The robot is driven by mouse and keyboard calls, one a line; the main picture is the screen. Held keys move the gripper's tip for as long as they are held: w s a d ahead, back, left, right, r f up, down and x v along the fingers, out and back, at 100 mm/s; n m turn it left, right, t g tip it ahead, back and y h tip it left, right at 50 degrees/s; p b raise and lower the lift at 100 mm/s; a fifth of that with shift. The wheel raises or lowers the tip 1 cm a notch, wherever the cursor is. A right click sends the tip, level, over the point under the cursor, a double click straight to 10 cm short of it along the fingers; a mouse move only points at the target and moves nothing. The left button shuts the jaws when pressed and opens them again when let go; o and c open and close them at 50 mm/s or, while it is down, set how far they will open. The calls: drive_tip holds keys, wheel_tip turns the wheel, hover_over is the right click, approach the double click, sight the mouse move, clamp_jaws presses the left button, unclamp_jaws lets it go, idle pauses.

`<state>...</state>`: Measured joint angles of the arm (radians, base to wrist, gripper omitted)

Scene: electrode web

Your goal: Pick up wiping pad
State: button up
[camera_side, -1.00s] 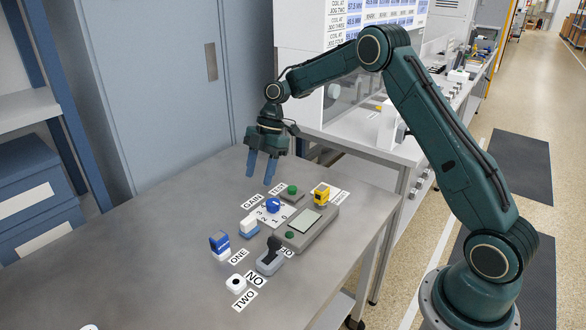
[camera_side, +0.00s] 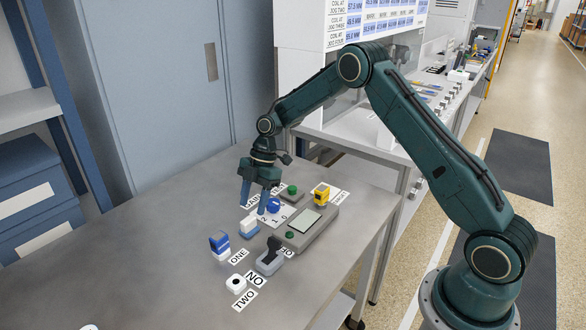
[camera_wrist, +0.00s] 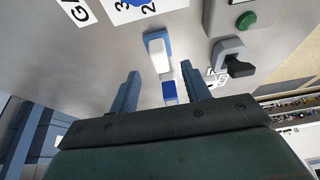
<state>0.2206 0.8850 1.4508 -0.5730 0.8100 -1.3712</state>
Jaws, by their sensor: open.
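A small white block with a blue base (camera_side: 250,227), which looks like the wiping pad, lies on the grey table left of the control box. It also shows in the wrist view (camera_wrist: 158,54), just beyond my fingertips and roughly lined up with the gap between them. My gripper (camera_side: 253,209) is open and empty, pointing down above and slightly behind this block in the side view. The exact height above the block is hard to tell.
A blue-and-white block (camera_side: 220,244) stands to the left. The table's left side is clear.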

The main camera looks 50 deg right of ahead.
sight(248, 219)
drive_tip(key=shift+a+f, duration=0.15)
drive_tip(key=shift+f, duration=0.15)
drive_tip(key=shift+x, duration=2.55)
drive_tip(key=shift+a, duration=0.2)
clamp_jaws()
